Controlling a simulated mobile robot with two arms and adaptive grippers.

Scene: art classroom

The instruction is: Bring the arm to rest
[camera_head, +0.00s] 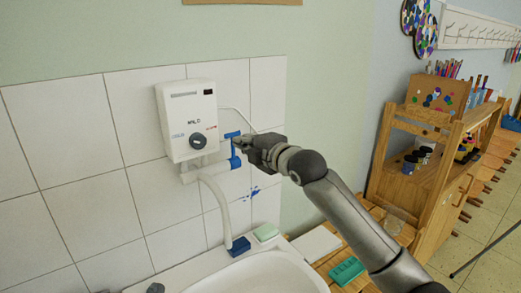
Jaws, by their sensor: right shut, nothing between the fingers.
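My right arm reaches in from the lower right, and my right gripper (239,143) is at its end, in front of the tiled wall. The gripper is shut and nothing shows between its fingers. I cannot tell whether the fingers touch the handle. My left gripper is not in view.
A white sink (265,275) lies below, with a blue block (238,246) and a green sponge (266,232) on its rim. A wooden shelf (427,160) with paint jars and brushes stands at the right. A green item (346,271) lies on the slatted wood.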

